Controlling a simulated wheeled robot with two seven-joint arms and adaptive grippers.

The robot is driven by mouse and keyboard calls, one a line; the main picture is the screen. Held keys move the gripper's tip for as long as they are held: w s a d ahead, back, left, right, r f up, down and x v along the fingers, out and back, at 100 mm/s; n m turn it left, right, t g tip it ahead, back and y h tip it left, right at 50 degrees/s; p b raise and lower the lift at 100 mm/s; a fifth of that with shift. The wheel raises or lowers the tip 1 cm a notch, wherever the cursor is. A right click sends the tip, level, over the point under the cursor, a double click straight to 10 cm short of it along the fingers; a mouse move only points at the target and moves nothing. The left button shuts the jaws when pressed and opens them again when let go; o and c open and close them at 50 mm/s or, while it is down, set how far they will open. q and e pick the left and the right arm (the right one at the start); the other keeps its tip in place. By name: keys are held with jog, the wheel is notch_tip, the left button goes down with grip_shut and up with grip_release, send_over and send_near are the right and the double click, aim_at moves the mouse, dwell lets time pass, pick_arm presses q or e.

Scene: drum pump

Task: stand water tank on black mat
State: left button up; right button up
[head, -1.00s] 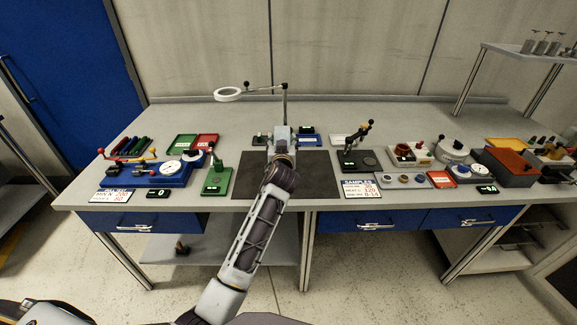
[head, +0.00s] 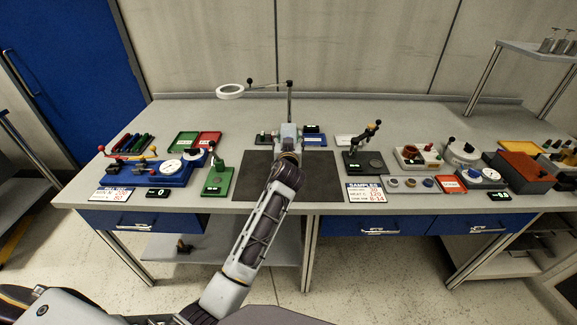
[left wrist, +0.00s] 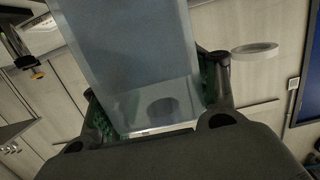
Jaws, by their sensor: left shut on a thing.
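The water tank (left wrist: 125,45) fills the upper middle of the left wrist view as a clear, box-shaped vessel with a bluish body. My left gripper (left wrist: 155,98) is shut on it, with a green-padded finger on each side. In the head view my left gripper (head: 288,138) is over the back part of the black mat (head: 258,182), and my own arm hides most of the tank. Whether the tank's base touches the mat cannot be told. The mat lies flat at the middle of the bench, partly covered by my arm. My right gripper is not in view.
A ring magnifier (head: 230,91) on a stand rises behind the mat. A green stand (head: 217,181) is close to the mat's left, and a black stand (head: 363,162) with a lever close to its right. A blue device (head: 150,172) stands farther left. The bench's back strip is clear.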

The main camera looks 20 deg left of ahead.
pick_arm(q)
jog(key=shift+f, duration=2.5)
jog(key=shift+f, duration=1.85)
jog(key=o, duration=1.5)
jog(key=shift+f, duration=0.1)
jog(key=shift+o, duration=0.2)
jog(key=shift+s, duration=0.15)
